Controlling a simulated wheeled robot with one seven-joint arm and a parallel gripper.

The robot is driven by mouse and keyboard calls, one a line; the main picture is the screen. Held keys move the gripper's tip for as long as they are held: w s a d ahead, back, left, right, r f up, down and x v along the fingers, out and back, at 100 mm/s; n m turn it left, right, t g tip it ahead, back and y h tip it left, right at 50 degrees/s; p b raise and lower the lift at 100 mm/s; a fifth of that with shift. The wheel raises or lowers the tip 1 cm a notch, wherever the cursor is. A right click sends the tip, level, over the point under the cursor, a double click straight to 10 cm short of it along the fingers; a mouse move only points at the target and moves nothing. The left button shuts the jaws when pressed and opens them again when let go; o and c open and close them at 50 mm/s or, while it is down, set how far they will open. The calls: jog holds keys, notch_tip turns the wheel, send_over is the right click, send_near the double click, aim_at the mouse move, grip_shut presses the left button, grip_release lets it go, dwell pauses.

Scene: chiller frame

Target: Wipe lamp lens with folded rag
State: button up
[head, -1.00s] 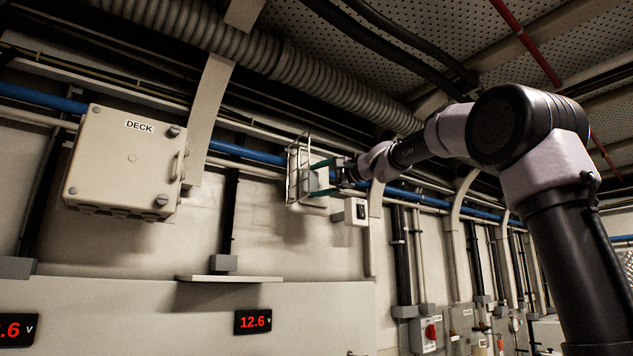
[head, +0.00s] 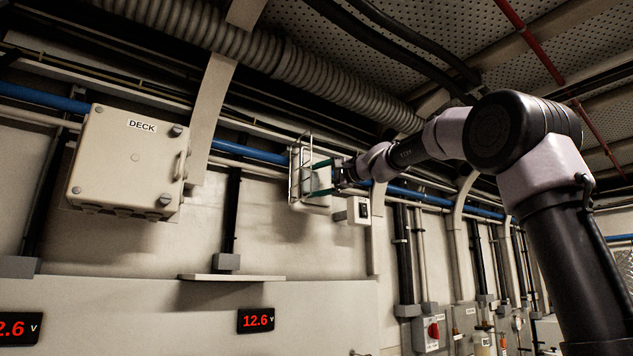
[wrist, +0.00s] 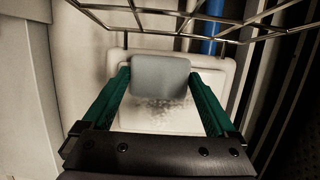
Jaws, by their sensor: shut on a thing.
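The lamp (head: 309,203) is a pale box with a wire guard (head: 294,170), high on the wall in the head view. In the wrist view its white lens (wrist: 140,126) lies below the guard bars (wrist: 205,17). My gripper (wrist: 158,78) has two green fingers, shut on a grey folded rag (wrist: 160,70). The rag lies over the upper part of the lens; I cannot tell whether it touches. Dark smudges show on the lens below the rag. In the head view my gripper (head: 322,178) reaches in at the lamp from the right, and the rag is hard to make out.
A small switch box (head: 358,210) sits just right of the lamp, close under my arm. A blue pipe (head: 255,155) runs along the wall behind it. The DECK box (head: 127,165) hangs at the left, with a narrow shelf (head: 230,277) lower down.

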aim_at(327, 176)
jog(key=shift+w+a, duration=0.15)
jog(key=shift+w, duration=0.05)
jog(key=shift+w+d, duration=0.55)
jog(key=shift+d, duration=0.35)
jog(key=shift+w+d, duration=0.55)
jog(key=shift+d, duration=0.35)
jog(key=shift+w+d+r, duration=0.5)
jog(key=shift+w+d, duration=0.1)
jog(key=shift+d, duration=0.25)
jog(key=shift+w+d+r, duration=0.5)
jog(key=shift+w+d, duration=0.05)
jog(key=shift+d, duration=0.25)
jog(key=shift+s+a, duration=0.75)
jog(key=shift+a, duration=0.4)
jog(key=shift+s+a, duration=0.8)
jog(key=shift+a, duration=0.4)
jog(key=shift+s+a, duration=0.75)
jog(key=shift+a, duration=0.4)
jog(key=shift+w+d+r, duration=0.3)
jog(key=shift+w+d, duration=0.5)
jog(key=shift+d, duration=0.4)
jog(key=shift+w+d+r, duration=0.35)
jog(key=shift+w+d, duration=0.45)
jog(key=shift+d, duration=0.35)
jog(key=shift+w+d+r, duration=0.3)
jog(key=shift+w+d, duration=0.5)
jog(key=shift+d, duration=0.4)
